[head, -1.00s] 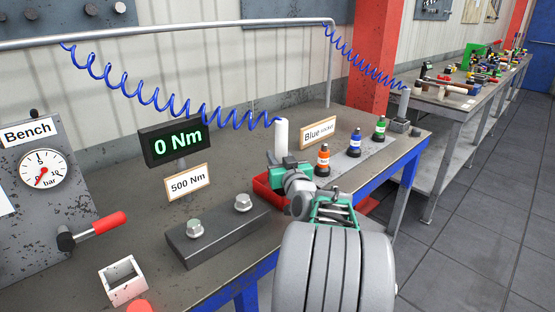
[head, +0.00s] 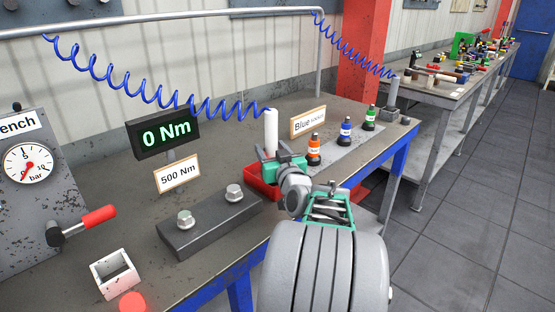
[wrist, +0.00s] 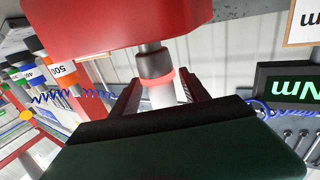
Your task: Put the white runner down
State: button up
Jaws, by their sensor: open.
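The white runner (head: 271,132) stands upright at the end of a blue coiled hose, over the red tray (head: 263,187). In the wrist view, the runner's white body (wrist: 162,97) shows between my fingers, with an orange ring, a dark collar and a metal nose towards the red tray (wrist: 130,22). My gripper (head: 284,164) is open around the runner; it also shows in the wrist view (wrist: 160,92). Whether the nose rests on the tray or hangs just clear of it, I cannot tell.
Orange (head: 314,151), blue (head: 346,133) and green (head: 370,118) sockets stand right of the tray, behind my gripper. A block with two bolts (head: 210,222), a 0 Nm display (head: 163,134) and a "Blue socket" sign (head: 308,121) are on the bench.

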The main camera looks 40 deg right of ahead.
jog(key=b+v, duration=0.1)
jog(key=v, duration=0.9)
